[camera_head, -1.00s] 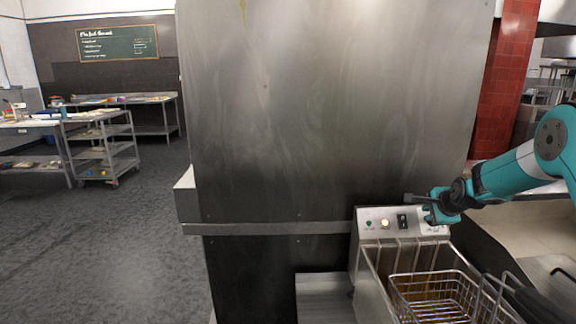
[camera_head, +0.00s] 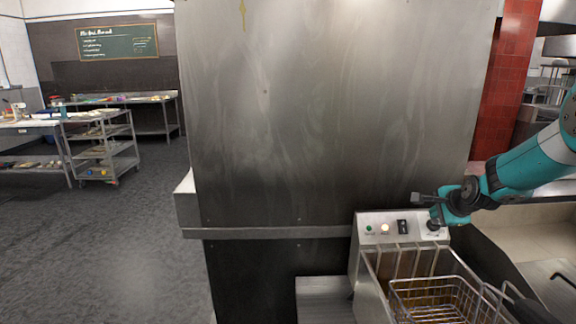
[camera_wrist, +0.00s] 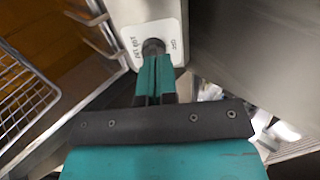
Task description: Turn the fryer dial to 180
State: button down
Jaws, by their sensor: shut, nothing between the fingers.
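The fryer (camera_head: 362,262) stands at the lower right of the head view, with a sloped steel control panel (camera_head: 378,217). The panel carries a green light, a lit pale light and a black switch (camera_head: 403,227). The dark round dial (camera_head: 433,226) is at the panel's right end, and in the wrist view the dial (camera_wrist: 153,46) shows on a white plate with small printed marks, too small to read surely. My gripper (camera_wrist: 154,62) is shut, its teal fingers together with the tips at the dial, partly covering it. I cannot tell whether they touch. The dial's pointer is hidden.
A wire basket (camera_head: 440,300) sits in the fryer just in front of the panel. A large steel wall panel (camera_head: 330,120) rises behind it. A steel counter (camera_head: 505,230) lies to the right. Open floor (camera_head: 100,250) is at the left.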

aim_at(421, 224)
jog(key=f, duration=0.2)
jog(key=f+b, duration=0.1)
jog(key=w+f+b, duration=0.1)
jog(key=f, duration=0.1)
jog(key=shift+d+f, duration=0.3)
jog(key=shift+f, duration=0.05)
jog(key=shift+w+f, duration=0.4)
jog(key=shift+w, duration=0.2)
jog(key=shift+d+r, duration=0.15)
jog(key=shift+d, duration=0.1)
dwell(0.3)
jog(key=shift+w+a+r, duration=0.15)
jog(key=shift+w+r, duration=0.4)
jog(key=shift+w, duration=0.05)
jog(key=shift+a+b, duration=0.1)
jog(key=shift+b, duration=0.2)
jog(key=shift+a, duration=0.3)
jog(key=p+v, duration=0.2)
jog(key=v, duration=0.4)
